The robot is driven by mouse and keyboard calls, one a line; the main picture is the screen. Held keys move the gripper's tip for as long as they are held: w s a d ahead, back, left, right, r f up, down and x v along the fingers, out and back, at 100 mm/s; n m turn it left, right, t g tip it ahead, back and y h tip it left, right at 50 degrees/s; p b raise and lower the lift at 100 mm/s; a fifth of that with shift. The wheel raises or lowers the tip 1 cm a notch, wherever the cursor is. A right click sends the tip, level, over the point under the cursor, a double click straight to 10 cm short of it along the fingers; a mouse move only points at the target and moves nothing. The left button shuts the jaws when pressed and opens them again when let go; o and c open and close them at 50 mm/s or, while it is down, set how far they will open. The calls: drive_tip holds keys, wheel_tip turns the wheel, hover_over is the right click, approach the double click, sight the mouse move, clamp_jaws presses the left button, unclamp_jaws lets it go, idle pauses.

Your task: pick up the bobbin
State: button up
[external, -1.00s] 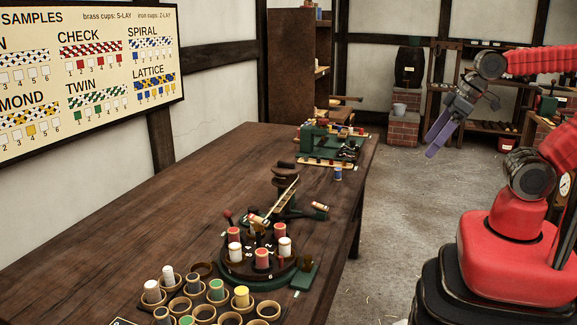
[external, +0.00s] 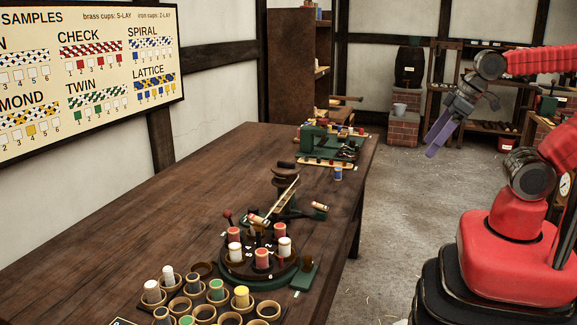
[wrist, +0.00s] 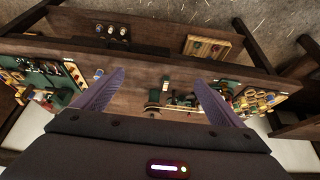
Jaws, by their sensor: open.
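Several bobbins are in the external view, and I cannot tell which one is meant. A small blue bobbin (external: 338,173) stands alone near the table's right edge, and a small blue thing in the wrist view (wrist: 98,74) looks like it. Red-topped (external: 262,258) and white-topped (external: 285,246) bobbins stand on the round braiding machine. White (external: 152,291), green (external: 216,289) and yellow (external: 242,296) bobbins stand in cups at the front. My gripper (external: 436,144) is open and empty, right of the table and apart from every bobbin. Its purple fingers show in the wrist view (wrist: 157,85).
The long wooden table (external: 200,215) has clear room at its middle and left. A green machine (external: 322,138) stands at its far end. A sample board (external: 90,75) hangs on the left wall. The floor (external: 400,220) between table and my base is clear.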

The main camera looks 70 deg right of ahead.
drive_tip(key=c, duration=1.1)
drive_tip(key=shift+d, duration=0.1)
drive_tip(key=w+d+f+m+g+y, duration=0.1)
drive_tip(key=w+d+f+m+y, duration=0.3)
drive_tip(key=d+f+m, duration=0.55)
drive_tip(key=w+d+f+m+g+y, duration=0.1)
drive_tip(key=w+d+f+m+y, duration=0.2)
drive_tip(key=w+d+f+m, duration=0.5)
drive_tip(key=w+d+f+m+t, duration=0.45)
drive_tip(key=d+f+m, duration=0.25)
drive_tip(key=d+m, duration=0.25)
drive_tip(key=w+d+r+m+t, duration=0.3)
drive_tip(key=w+d+r+t, duration=0.1)
drive_tip(key=d, duration=0.1)
drive_tip(key=shift+w+m+h, duration=0.2)
drive_tip(key=shift+m+h, duration=0.1)
drive_tip(key=shift+h, duration=0.1)
drive_tip(key=shift+w+a+f, duration=0.1)
